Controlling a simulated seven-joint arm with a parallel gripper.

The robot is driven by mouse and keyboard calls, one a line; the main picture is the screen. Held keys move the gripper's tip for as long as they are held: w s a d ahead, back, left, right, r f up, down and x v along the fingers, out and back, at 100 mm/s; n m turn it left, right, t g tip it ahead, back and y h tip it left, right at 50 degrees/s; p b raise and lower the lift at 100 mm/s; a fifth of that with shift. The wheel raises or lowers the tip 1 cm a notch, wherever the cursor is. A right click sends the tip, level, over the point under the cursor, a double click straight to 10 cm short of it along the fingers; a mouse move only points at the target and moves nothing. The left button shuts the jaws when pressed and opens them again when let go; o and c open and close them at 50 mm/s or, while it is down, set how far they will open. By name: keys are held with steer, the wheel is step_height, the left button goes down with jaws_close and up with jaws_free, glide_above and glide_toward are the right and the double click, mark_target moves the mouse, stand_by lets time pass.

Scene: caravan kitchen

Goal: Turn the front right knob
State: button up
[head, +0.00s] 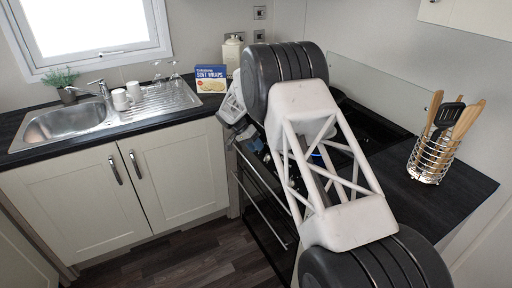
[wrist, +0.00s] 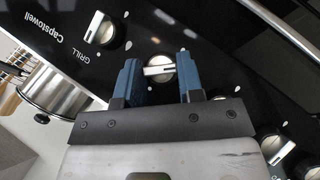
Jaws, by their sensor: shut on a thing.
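The cooker's black control panel (wrist: 215,30) fills most of the wrist view, with several white-and-silver knobs on it. My gripper (wrist: 160,80) has its two blue fingers on either side of one knob (wrist: 159,68), shut on it. This knob's white pointer bar lies across the line between the fingers' inner faces. Another knob (wrist: 100,28) is beside the GRILL lettering, and one more (wrist: 276,149) is at the lower right. I cannot tell from the lettering which burner the held knob serves.
A steel pan (wrist: 55,92) stands at the left in the wrist view. In the head view, a wire holder with wooden utensils (head: 432,160) stands on the right counter. A box of soft wraps (head: 210,79), cups and glasses are by the sink (head: 65,122). The floor before the cupboards is clear.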

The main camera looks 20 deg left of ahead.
steer(key=n+h, duration=0.4)
steer(key=shift+w+a+f+n+g, duration=0.1)
steer(key=shift+a+f+n+g, duration=0.05)
steer(key=shift+n+g, duration=0.25)
steer(key=shift+h, duration=0.3)
steer(key=o, duration=0.9)
steer(key=shift+a, duration=0.15)
steer(key=v, duration=0.7)
steer(key=shift+a, duration=0.2)
steer(key=shift+r, duration=0.2)
